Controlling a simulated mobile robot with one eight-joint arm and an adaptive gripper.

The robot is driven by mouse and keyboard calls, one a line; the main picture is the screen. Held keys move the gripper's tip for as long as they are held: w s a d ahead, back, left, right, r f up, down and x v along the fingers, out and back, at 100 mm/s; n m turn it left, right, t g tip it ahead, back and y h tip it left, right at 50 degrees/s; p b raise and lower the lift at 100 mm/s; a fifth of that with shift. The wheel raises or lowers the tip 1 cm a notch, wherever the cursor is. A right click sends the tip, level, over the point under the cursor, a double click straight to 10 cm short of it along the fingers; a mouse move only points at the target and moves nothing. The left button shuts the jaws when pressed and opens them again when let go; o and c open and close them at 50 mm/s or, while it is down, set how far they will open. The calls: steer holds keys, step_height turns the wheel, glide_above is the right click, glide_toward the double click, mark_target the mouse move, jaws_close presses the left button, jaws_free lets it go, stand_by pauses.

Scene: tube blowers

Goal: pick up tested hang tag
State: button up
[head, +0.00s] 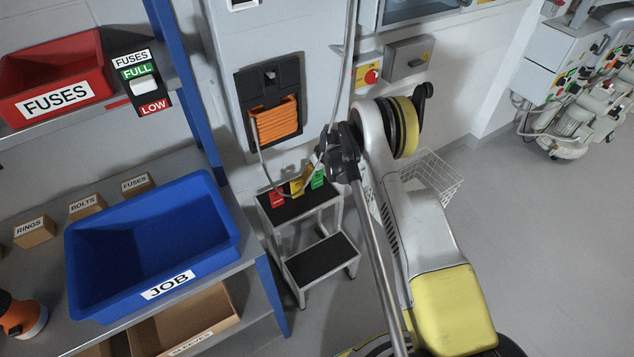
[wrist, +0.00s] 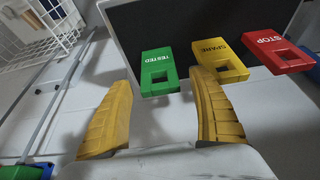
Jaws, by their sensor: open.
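The green TESTED hang tag (wrist: 160,72) lies at the edge of the step stool's black top, with a square hole near one end. It also shows in the head view (head: 318,179). My gripper (wrist: 158,80) is open, its two yellow fingers spread on either side of the tag in the wrist view. The tag appears ahead of and between the fingertips, and nothing is held. Whether a finger touches it cannot be told. The yellow SPARE tag (wrist: 220,60) is beside it, close to the right finger. The red STOP tag (wrist: 278,50) is farther right.
The step stool (head: 320,259) stands against the grey cabinet, right of the shelf with the blue JOB bin (head: 150,240). A white wire basket (head: 432,176) is to the right. Open floor lies farther right.

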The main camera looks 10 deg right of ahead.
steer(key=c, duration=1.1)
